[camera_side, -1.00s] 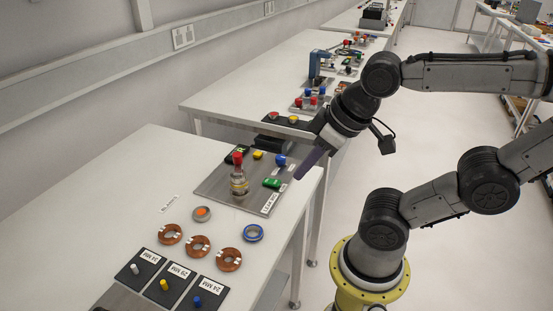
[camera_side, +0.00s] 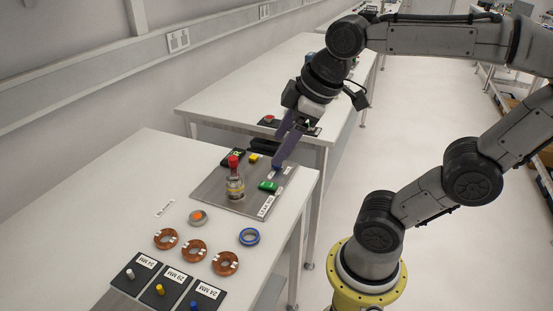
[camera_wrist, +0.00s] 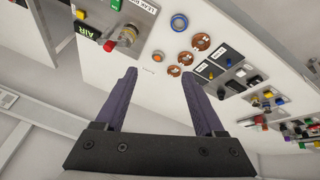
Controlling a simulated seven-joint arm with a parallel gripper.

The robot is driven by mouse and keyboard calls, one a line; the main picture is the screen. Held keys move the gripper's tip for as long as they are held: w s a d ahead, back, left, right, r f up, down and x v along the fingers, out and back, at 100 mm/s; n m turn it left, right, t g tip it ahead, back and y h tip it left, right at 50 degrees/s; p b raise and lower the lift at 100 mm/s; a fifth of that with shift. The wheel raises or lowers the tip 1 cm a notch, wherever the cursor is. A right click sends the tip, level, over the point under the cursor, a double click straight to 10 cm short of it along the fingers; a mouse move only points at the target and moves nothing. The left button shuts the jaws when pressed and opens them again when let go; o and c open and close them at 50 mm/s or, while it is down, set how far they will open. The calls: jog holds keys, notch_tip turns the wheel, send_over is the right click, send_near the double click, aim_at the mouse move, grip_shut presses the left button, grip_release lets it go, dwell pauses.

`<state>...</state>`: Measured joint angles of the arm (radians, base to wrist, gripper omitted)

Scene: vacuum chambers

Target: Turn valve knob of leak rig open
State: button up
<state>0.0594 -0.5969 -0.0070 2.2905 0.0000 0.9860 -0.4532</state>
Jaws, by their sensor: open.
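The leak rig is a grey plate (camera_side: 215,195) on the near white bench, with its label along the right edge. A blue knob (camera_side: 277,169) at the back right is mostly hidden by a finger. My gripper (camera_side: 278,153) is open and empty, its purple fingers pointing down over that corner; contact is unclear. In the wrist view the fingers (camera_wrist: 160,75) are spread, with the red top (camera_wrist: 110,47) beyond them.
Copper rings (camera_side: 194,251), a blue ring (camera_side: 249,237) and a grey ring with an orange centre (camera_side: 198,217) lie in front of the rig. Black size-labelled pads with pegs (camera_side: 160,288) are nearer. A second bench stands behind, with a red button (camera_side: 269,119).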

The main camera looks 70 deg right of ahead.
jog(key=w+d+r+n+g, duration=0.1)
jog(key=w+d+g, duration=0.1)
jog(key=w+d, duration=0.4)
jog(key=w+d+f+m+g, duration=0.1)
jog(key=w+d+f, duration=0.25)
jog(key=d, duration=0.35)
jog(key=w+d+f+g, duration=0.1)
jog(key=w+d+f, duration=0.2)
jog(key=w+d, duration=0.3)
jog(key=s+d+f+m+g, duration=0.1)
jog(key=s+d+f+m, duration=0.15)
jog(key=d+f, duration=0.35)
jog(key=shift+n, duration=0.45)
jog(key=f, duration=0.4)
jog(key=d+f, duration=0.1)
jog(key=f, duration=0.8)
jog(key=shift+s+d, duration=0.15)
jog(key=shift+s, duration=0.15)
grip_shut()
